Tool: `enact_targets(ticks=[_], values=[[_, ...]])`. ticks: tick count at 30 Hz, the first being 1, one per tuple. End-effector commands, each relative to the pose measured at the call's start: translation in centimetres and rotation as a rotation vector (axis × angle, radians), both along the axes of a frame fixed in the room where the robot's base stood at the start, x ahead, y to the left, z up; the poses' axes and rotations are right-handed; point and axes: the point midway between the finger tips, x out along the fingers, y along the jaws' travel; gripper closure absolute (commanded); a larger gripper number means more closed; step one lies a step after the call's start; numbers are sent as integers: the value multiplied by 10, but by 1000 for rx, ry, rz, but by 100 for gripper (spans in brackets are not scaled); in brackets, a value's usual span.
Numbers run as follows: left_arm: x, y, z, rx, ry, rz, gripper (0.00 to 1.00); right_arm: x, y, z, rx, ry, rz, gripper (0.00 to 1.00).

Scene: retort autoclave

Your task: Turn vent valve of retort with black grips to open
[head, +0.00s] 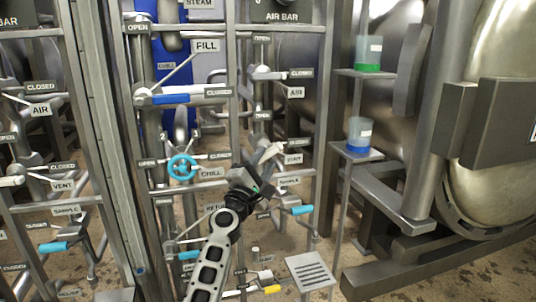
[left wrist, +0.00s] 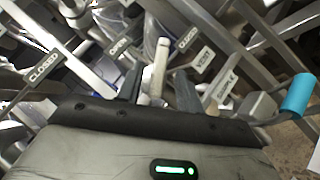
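The vent valve's pale lever (left wrist: 160,66) stands between my left gripper's two dark fingers in the left wrist view. The VENT label (left wrist: 205,58) is just right of it, with a CLOSED tag (left wrist: 188,38) above and an OPEN tag (left wrist: 118,47) to the left. My left gripper (left wrist: 157,84) is open around the lever, with visible gaps beside it. In the head view my left gripper (head: 266,168) reaches up to the valve beside the VENT label (head: 293,158) and hides much of it. No black grips can be made out. My right gripper is not in view.
A blue-gripped sample lever (head: 302,210) is close on the right, also in the left wrist view (left wrist: 298,95). A cyan handwheel (head: 182,167) and a blue-gripped fill lever (head: 170,99) are left. A slotted plate (head: 310,270) is below. A blue-filled beaker (head: 359,134) stands on a right shelf.

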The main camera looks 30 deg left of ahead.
Motion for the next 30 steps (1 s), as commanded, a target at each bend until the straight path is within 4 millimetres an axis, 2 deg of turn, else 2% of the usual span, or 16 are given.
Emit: enact_targets(ticks=[3, 9, 30], values=[[-19, -3, -8, 1, 2, 1, 64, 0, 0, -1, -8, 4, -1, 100], [-36, -5, -13, 1, -1, 1, 64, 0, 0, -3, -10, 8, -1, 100], [-37, -6, -14, 1, -1, 1, 64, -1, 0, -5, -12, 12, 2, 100]])
